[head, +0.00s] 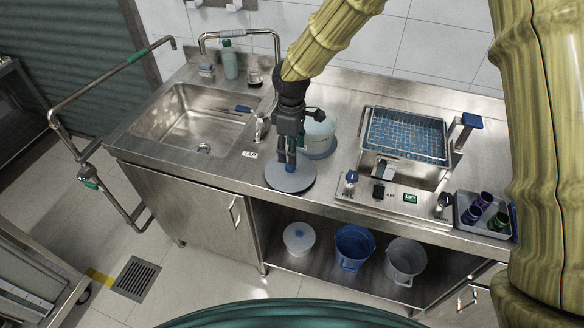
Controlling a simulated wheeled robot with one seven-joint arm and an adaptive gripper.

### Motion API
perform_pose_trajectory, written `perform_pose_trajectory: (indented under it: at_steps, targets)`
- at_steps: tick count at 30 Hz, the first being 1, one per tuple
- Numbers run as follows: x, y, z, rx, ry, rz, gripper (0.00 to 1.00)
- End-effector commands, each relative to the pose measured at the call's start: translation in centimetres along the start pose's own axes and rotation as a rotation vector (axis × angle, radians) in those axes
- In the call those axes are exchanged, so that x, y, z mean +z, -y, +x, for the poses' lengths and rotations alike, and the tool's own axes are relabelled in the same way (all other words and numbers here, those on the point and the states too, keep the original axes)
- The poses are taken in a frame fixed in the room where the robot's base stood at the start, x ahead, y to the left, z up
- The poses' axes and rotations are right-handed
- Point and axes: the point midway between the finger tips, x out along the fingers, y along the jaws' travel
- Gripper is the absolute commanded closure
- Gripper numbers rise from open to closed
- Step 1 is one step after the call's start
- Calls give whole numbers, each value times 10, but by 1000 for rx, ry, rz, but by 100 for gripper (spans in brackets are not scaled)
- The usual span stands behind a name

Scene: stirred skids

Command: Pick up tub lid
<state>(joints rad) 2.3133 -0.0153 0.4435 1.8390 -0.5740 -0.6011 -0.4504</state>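The tub lid appears to be the flat grey disc (299,184) with a small blue knob, near the front edge of the steel counter. My gripper (286,163) points down over the disc, its fingertips right at the blue knob. The fingers look close together. I cannot tell whether they grip the knob or only stand around it. A pale round tub (319,136) stands just behind and to the right of my gripper, which partly hides it.
A sink (195,115) with a tap lies to the left. A basin with a blue wire basket (405,135) and a control panel stands to the right, with a tray of cups (467,208) beyond. Buckets (354,245) sit on the shelf below.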

Motion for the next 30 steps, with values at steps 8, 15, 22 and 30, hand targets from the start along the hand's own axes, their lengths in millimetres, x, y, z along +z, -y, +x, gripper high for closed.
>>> perform_pose_trajectory:
  at_steps: [8, 15, 22, 30]
  targets:
    - [-5, 1, 25, 1, -1, -6, 45]
    - [-3, 0, 35, -1, 1, -5, 45]
    - [0, -5, 57, -2, 0, -2, 45]
    - [0, -5, 78, 1, 0, -2, 45]
